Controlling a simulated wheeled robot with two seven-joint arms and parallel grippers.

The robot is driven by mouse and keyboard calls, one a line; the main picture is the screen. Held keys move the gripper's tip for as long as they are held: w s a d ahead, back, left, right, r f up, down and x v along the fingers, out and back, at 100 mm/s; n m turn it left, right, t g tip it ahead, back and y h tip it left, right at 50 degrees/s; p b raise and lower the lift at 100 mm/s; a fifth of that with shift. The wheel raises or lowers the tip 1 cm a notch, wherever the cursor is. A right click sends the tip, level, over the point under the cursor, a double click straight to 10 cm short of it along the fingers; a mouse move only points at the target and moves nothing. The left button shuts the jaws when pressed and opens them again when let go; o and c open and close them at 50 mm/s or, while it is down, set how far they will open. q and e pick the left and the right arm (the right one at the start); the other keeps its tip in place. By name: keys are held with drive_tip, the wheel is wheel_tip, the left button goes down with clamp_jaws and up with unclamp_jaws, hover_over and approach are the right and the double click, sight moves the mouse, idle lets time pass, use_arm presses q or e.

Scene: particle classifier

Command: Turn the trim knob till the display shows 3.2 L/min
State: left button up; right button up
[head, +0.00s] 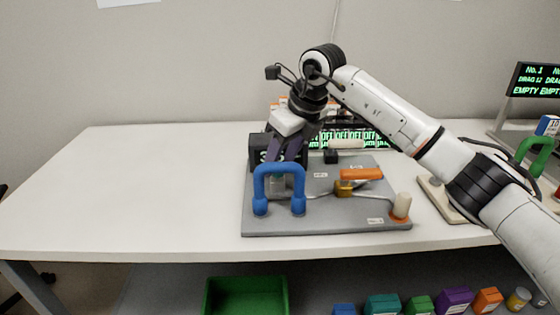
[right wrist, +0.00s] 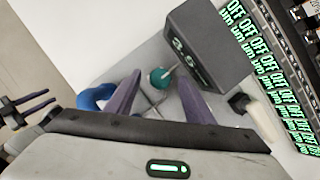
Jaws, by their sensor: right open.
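The teal trim knob (right wrist: 160,78) shows in the right wrist view, beside a dark display box (right wrist: 208,43). The box's slanted digits seem to read about 3.5; the last digit is hard to make out. In the head view the display box (head: 258,152) is partly covered by my right gripper (head: 283,168), which points down behind the blue handle. In the right wrist view my right gripper (right wrist: 158,80) is open, with its purple fingers on either side of the knob. Whether they touch it I cannot tell. My left gripper is not in the head view.
A grey panel (head: 330,222) carries a blue handle (head: 280,168), an orange-handled valve (head: 361,174) and a cream post (head: 401,206). A green OFF display (head: 375,139) stands behind. The table's left side (head: 130,190) is clear. A green bin (head: 246,296) is below.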

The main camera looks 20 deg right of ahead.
drive_tip(key=shift+w+f, duration=0.1)
drive_tip(key=shift+f, duration=0.3)
drive_tip(key=c, duration=1)
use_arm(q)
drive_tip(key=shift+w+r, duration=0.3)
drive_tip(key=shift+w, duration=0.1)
use_arm(e)
drive_tip(key=shift+c, duration=0.2)
